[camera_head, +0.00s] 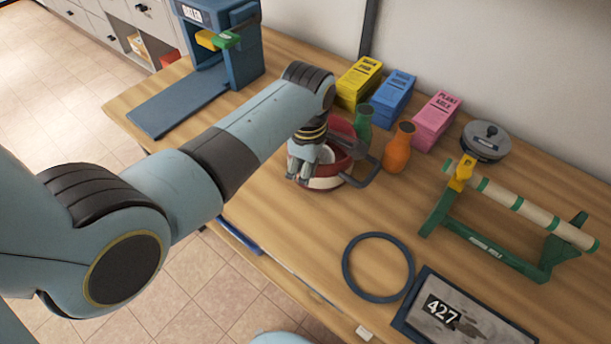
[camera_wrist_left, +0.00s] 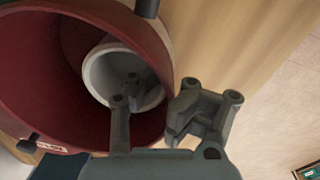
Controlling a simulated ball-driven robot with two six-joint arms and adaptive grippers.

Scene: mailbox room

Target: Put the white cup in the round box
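The round box (camera_head: 325,184) is a dark red pot-like container with a pale band and dark handles, standing on the wooden table. In the left wrist view its open red interior (camera_wrist_left: 28,70) fills the left side. The white cup (camera_wrist_left: 101,72) is inside the box, tilted with its mouth facing the camera. My left gripper (camera_head: 299,174) is at the box. In the left wrist view its fingers (camera_wrist_left: 160,106) are spread apart. One finger reaches inside the box in front of the cup's mouth, the other is beside the box's rim. My right gripper is out of view.
Green (camera_head: 363,118) and orange (camera_head: 398,149) vases stand close behind the box, with yellow (camera_head: 358,84), blue (camera_head: 394,97) and pink (camera_head: 436,118) cartons beyond. A grey lidded tin (camera_head: 486,140), green roller stand (camera_head: 490,254), dark ring (camera_head: 347,273) and numbered plate (camera_head: 466,318) are to the right.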

